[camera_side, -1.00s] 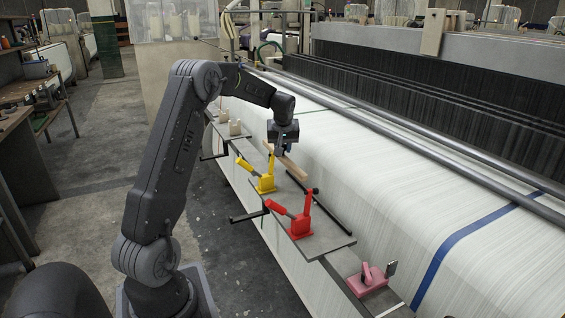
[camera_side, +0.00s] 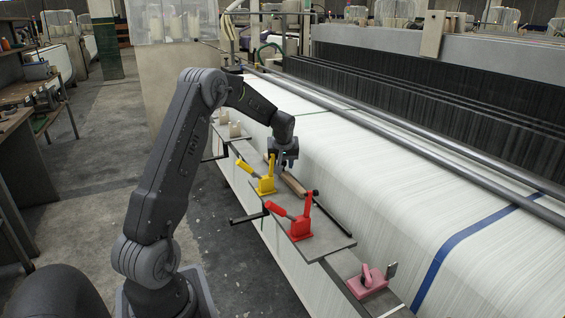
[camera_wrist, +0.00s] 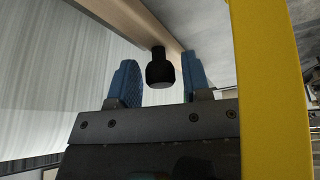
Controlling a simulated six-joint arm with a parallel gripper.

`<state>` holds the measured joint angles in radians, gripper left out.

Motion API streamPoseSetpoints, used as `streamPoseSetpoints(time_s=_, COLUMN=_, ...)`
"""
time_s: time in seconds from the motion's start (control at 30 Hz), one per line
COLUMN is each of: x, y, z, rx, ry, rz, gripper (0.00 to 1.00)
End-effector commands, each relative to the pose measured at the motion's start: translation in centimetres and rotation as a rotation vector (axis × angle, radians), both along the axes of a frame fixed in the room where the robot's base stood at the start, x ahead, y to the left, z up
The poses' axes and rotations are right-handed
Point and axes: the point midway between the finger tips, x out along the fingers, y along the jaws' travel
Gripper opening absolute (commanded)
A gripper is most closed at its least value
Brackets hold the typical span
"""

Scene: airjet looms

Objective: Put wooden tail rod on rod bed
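The wooden tail rod (camera_side: 293,184) lies low along the grey plate of the rod bed (camera_side: 328,236), behind the yellow clamp (camera_side: 266,183). Its far end is hidden by my gripper (camera_side: 284,163), which is just above it. In the wrist view the rod (camera_wrist: 140,18) runs diagonally beyond the blue fingertips (camera_wrist: 158,80). The fingers stand apart, with a black knob (camera_wrist: 160,70) showing between them. Whether the rod rests fully on the bed cannot be seen.
The red clamp (camera_side: 300,225) stands nearer along the plate, and a pink clamp (camera_side: 368,281) is farther right. The yellow clamp's arm (camera_wrist: 270,80) is very close in the wrist view. White loom threads (camera_side: 400,200) slope up behind the bed.

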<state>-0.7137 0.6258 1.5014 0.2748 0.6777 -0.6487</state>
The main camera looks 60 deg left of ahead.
Motion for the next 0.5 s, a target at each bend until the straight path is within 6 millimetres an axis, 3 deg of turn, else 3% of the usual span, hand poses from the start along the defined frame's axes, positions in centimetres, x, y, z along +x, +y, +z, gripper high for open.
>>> streamPoseSetpoints(time_s=0.33, x=0.0, y=0.0, z=0.2, rx=0.001, ry=0.0, rz=0.0, gripper=0.53)
streamPoseSetpoints(time_s=0.5, x=-0.2, y=-0.6, z=1.8, rx=0.003, ry=-0.002, rz=0.001, gripper=0.53)
